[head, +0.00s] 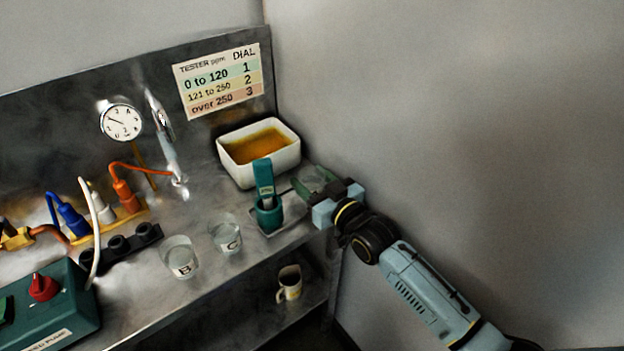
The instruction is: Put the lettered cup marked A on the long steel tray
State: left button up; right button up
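Two clear lettered cups stand on the steel counter: the cup marked B (180,258) and, to its right, the cup marked C (226,234). I see no cup with the letter A, and I cannot make out a long steel tray. My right gripper (312,182) is at the counter's right end, just right of the green tester and its holder. Its fingers point to the upper left. I cannot tell whether they are apart or hold anything. My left gripper is not in view.
A green tester (264,178) stands in its green holder (268,214) on a small plate. Behind it is a white basin (230,166) of amber liquid. A tap (168,150), coloured plugs and a green box (45,310) are left. A mug (289,283) sits below.

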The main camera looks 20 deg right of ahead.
jog(key=o, duration=0.4)
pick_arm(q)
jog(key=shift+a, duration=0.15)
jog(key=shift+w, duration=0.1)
pick_arm(e)
jog(key=shift+r, duration=0.3)
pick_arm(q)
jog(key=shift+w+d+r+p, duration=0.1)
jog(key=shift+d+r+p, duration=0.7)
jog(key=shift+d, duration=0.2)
pick_arm(e)
jog(key=v, duration=1.2)
jog(key=shift+f, duration=0.15)
